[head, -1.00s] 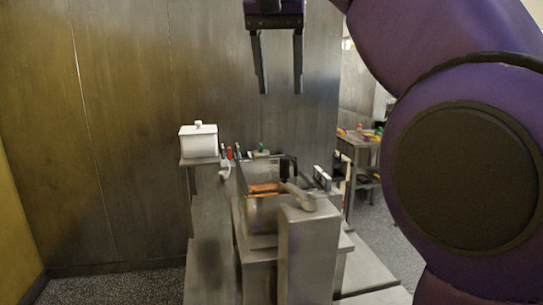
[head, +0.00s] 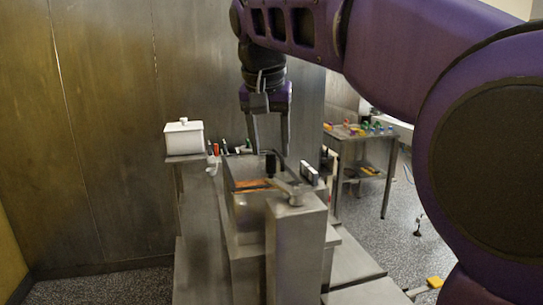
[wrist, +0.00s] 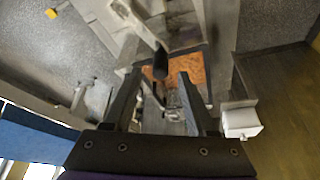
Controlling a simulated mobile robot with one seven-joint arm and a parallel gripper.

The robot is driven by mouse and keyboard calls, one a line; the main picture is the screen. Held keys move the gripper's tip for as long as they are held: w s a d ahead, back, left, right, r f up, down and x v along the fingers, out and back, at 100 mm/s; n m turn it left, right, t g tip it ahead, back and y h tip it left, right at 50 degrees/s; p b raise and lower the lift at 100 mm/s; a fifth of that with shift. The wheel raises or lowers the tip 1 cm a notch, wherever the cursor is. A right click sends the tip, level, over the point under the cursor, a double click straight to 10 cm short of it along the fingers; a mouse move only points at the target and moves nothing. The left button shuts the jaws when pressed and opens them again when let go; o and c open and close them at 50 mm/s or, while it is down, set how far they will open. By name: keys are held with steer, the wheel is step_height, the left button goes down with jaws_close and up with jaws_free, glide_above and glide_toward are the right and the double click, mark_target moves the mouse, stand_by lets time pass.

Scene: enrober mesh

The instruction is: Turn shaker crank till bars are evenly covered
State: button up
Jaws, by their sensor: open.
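The shaker crank (head: 291,190) sits on top of a steel post, its arm reaching back-left to an upright black handle (head: 270,164). In the wrist view the black handle (wrist: 160,64) appears between my two fingertips. My gripper (head: 270,153) is open, points down and is empty, with its fingertips near the top of the handle. I cannot tell whether they reach down around it. An orange-brown surface (head: 250,184), perhaps the bars on the mesh, lies inside the steel trough (head: 240,208). It also shows in the wrist view (wrist: 190,68); how evenly it is covered is unclear.
A white lidded box (head: 184,138) stands on a ledge at the left, with several small bottles and pen-like items beside it. A steel side table (head: 345,140) with coloured items stands at the back right. A yellow item (head: 435,282) is low at the right.

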mark_target(271, 154)
steer(key=shift+x, duration=1.65)
jaws_close()
